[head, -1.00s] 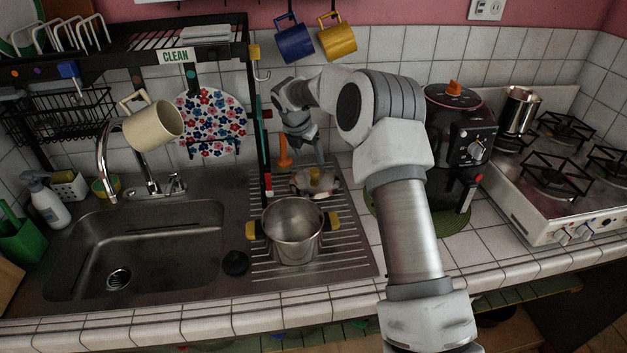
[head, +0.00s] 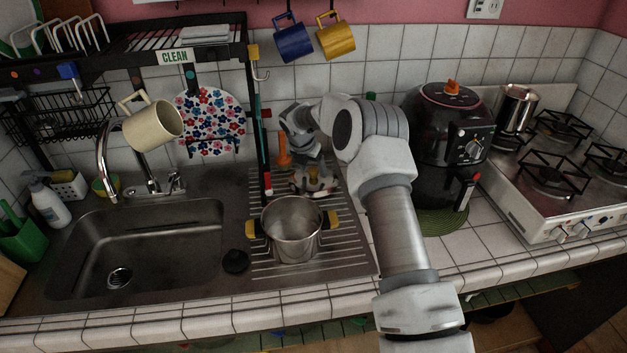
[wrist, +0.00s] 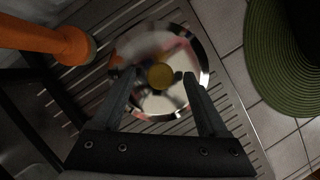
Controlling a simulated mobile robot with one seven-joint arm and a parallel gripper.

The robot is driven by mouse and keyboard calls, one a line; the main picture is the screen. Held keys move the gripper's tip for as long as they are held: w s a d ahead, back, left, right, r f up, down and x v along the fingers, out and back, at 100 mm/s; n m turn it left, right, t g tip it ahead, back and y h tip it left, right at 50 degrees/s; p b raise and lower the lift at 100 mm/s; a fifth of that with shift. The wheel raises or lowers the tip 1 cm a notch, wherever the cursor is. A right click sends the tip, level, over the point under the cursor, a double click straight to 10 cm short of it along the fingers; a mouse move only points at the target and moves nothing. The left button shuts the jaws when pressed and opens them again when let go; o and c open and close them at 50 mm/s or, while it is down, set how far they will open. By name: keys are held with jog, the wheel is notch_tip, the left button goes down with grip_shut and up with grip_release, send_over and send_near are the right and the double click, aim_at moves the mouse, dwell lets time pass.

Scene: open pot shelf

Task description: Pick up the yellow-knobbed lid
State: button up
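The yellow-knobbed lid is a shiny round metal lid (wrist: 158,102) lying on the ribbed drainboard, with its yellow knob (wrist: 161,76) upward. In the head view the lid (head: 328,190) is behind the pot and partly hidden by my gripper (head: 316,173). In the wrist view my gripper (wrist: 161,75) is open, its two dark fingers over the lid with the knob between their tips. A gap shows on each side of the knob. I cannot tell the exact height of the fingertips above the lid.
A steel pot (head: 292,228) with yellow handles stands in front of the lid. An orange object (wrist: 52,42) stands close at the left. The green round mat (wrist: 289,62) lies to the right. The rack post (head: 261,130) rises at the left, and the black air fryer (head: 446,140) stands at the right.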

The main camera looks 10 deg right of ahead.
grip_shut()
dwell(1.3)
